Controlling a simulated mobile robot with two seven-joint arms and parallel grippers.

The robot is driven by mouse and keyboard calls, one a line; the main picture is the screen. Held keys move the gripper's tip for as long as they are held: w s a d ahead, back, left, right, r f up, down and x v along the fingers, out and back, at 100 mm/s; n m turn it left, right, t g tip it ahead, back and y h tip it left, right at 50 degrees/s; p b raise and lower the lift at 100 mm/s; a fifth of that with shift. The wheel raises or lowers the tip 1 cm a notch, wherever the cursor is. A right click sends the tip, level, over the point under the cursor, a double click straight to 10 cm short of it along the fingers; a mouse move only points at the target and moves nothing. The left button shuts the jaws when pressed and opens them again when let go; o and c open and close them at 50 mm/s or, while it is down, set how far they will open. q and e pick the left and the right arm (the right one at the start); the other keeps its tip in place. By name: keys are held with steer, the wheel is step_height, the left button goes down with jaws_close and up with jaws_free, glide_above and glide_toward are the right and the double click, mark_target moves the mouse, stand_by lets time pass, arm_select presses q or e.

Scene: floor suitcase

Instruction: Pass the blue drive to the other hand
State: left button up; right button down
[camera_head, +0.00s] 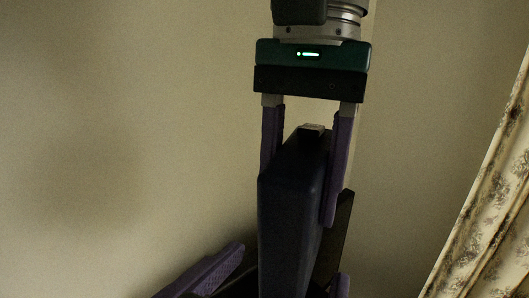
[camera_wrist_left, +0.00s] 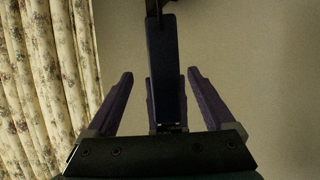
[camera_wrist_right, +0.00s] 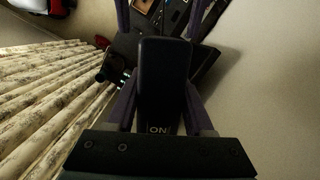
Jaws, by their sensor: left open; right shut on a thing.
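The blue drive (camera_head: 288,215) is a dark blue slab hanging upright in the head view. My right gripper (camera_head: 298,190) comes down from above and is shut on its upper part, one finger on each side. My left gripper (camera_head: 290,270) is below, open, its fingers spread to either side of the drive's lower part; the bottom of the frame cuts it off. In the left wrist view the drive (camera_wrist_left: 164,65) shows between the open left fingers, with no visible contact. In the right wrist view the drive (camera_wrist_right: 163,75) fills the space between the right fingers.
A floral curtain (camera_head: 490,215) hangs at the right in the head view; it also lines the left of the left wrist view (camera_wrist_left: 45,80). A plain beige wall (camera_head: 120,120) is behind. A red item (camera_wrist_right: 30,5) shows at the top left of the right wrist view.

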arm_select(q)
steer(key=x, duration=0.9)
steer(key=shift+c, duration=0.3)
steer(key=c, duration=0.6)
steer(key=shift+s+d, duration=0.1)
steer(key=shift+d, duration=0.1)
jaws_close()
arm_select(e)
steer(key=shift+a+r, duration=0.1)
arm_select(q)
steer(key=shift+r, duration=0.15)
arm_select(e)
steer(key=c, duration=0.6)
jaws_free()
arm_select(q)
steer(key=shift+a, duration=0.1)
arm_select(e)
steer(key=o, duration=0.4)
